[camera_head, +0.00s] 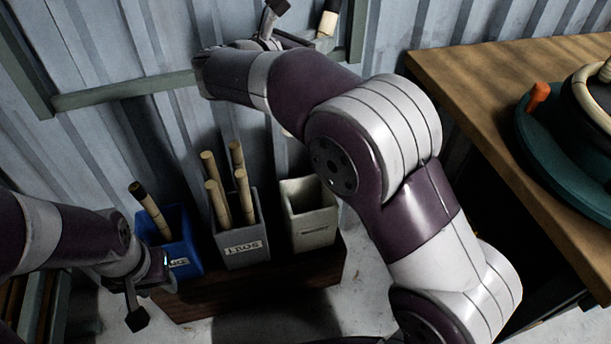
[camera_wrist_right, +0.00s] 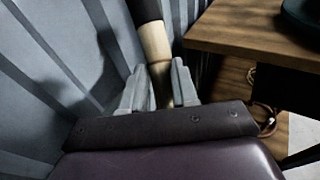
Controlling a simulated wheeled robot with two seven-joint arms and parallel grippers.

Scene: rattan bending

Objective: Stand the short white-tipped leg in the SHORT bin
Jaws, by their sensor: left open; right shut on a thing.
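My right gripper (camera_wrist_right: 161,88) is shut on a tan rattan leg (camera_wrist_right: 154,44) that has a dark band at its far end in the right wrist view. A pale piece with a dark end, likely this leg, shows at the top of the head view (camera_head: 327,22); no white tip can be made out. An empty pale bin (camera_head: 311,229) stands right of a grey bin (camera_head: 243,247) holding several tan legs. A blue bin (camera_head: 185,252) holds one dark-tipped leg (camera_head: 149,207). The bin labels are hard to read. My left gripper (camera_head: 148,300) is open, low in front of the blue bin.
The bins stand on a dark wooden base (camera_head: 270,287) by the corrugated wall. A wooden table (camera_head: 480,75) with a green round fixture (camera_head: 545,140) stands at the right. My right arm crosses the middle, above and right of the pale bin.

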